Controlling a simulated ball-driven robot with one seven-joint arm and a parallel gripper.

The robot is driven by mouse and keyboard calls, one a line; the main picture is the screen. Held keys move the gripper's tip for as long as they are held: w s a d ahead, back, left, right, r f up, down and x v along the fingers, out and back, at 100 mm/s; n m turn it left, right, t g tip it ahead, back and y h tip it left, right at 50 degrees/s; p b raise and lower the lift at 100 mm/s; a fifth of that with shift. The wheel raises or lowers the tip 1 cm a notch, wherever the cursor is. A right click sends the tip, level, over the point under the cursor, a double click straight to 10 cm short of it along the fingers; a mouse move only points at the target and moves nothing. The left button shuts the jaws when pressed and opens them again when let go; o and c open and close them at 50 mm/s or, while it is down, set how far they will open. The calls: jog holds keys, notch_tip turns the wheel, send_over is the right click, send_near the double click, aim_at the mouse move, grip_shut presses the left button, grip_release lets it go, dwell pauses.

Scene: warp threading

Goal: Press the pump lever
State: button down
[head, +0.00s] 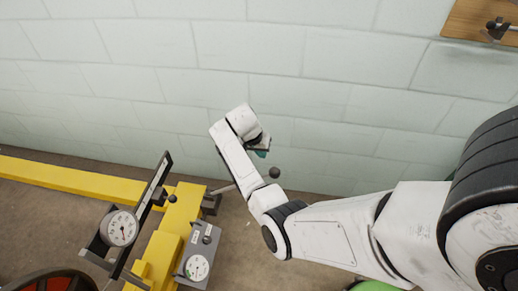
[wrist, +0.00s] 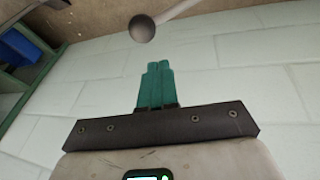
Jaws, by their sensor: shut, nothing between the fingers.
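The pump lever appears to be a thin rod with a dark ball knob (head: 274,172), standing out from a grey box by the yellow frame in the head view. My white arm hides part of the rod. In the wrist view the dark ball (wrist: 142,28) is near the top, with the pale rod running to the upper right. My gripper (wrist: 158,65) has teal fingers, shut together and empty. In the head view the teal fingers (head: 261,153) show partly, just above the ball. The ball appears apart from the fingertips.
A yellow beam frame (head: 90,181) runs along the left. A grey box with a dial (head: 197,267) and a round gauge (head: 122,228) stand by it. A pale block wall (head: 330,100) is behind my arm. A blue bin (wrist: 18,46) shows at left in the wrist view.

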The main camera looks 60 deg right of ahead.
jog(key=x, duration=0.4)
jog(key=s+x, duration=0.1)
jog(key=shift+s+a+f+b, duration=0.2)
jog(key=shift+f+b, duration=0.1)
jog(key=shift+f, duration=0.1)
jog(key=shift+s+f, duration=0.35)
jog(key=shift+f, duration=0.3)
